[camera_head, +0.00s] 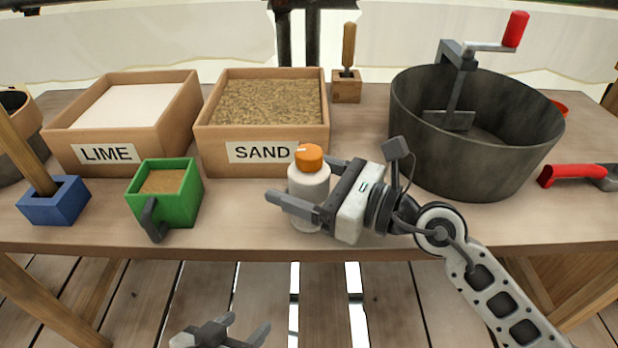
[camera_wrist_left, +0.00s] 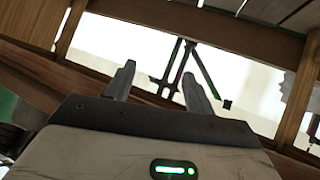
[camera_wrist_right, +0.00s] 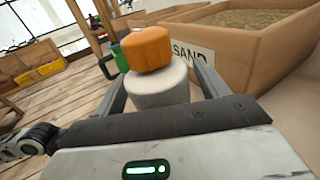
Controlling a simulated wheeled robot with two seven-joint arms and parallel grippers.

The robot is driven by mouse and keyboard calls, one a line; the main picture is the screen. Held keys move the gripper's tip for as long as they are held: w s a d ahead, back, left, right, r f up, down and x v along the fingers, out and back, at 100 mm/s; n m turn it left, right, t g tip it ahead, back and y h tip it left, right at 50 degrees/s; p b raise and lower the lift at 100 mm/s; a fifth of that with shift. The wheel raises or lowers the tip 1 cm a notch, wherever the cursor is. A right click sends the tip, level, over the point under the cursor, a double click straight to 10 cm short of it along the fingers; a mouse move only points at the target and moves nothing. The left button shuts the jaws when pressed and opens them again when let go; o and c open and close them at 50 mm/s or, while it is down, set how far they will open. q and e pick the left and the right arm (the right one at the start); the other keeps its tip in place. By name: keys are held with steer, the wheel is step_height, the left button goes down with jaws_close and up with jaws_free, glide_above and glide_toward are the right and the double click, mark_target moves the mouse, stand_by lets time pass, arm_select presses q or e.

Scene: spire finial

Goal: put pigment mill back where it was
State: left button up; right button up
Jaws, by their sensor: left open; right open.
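The pigment mill, taken to be the white cylinder with an orange top (camera_head: 309,158), stands upright near the bench's front edge, in front of the SAND box. My right gripper (camera_head: 300,182) is open, its two fingers reaching either side of the mill's white body. In the right wrist view the mill (camera_wrist_right: 160,87) stands between the fingers; whether they touch it cannot be told. My left gripper (camera_head: 246,326) is open and empty, low in front of the bench; its fingers (camera_wrist_left: 159,73) also show empty in the left wrist view.
The SAND box (camera_head: 262,152) and LIME box (camera_head: 107,153) stand behind. A green measure (camera_head: 180,200) and blue block (camera_head: 54,203) are at left. A large crank-handled drum (camera_head: 470,160) stands at right, beside a red-handled tool (camera_head: 572,174). Bench front between green measure and mill is clear.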

steer(key=shift+d+r, duration=0.1)
steer(key=shift+r, duration=0.1)
steer(key=b+v, duration=0.1)
steer(key=v, duration=0.4)
steer(key=b+v, duration=0.1)
steer(key=v, duration=0.4)
steer(key=shift+s+d+f, duration=0.15)
steer(key=shift+d+f, duration=0.1)
steer(key=shift+d, duration=0.05)
steer(key=shift+s+d+r, duration=0.2)
steer(key=shift+s+d, duration=0.1)
steer(key=shift+d, duration=0.25)
arm_select(q)
steer(key=f, duration=0.2)
steer(key=d+f, duration=0.1)
steer(key=shift+w+f+g, duration=0.2)
steer(key=shift+w+g, duration=0.05)
steer(key=shift+g, duration=0.15)
steer(key=shift+a+r, duration=0.1)
arm_select(e)
steer(key=shift+r, duration=0.15)
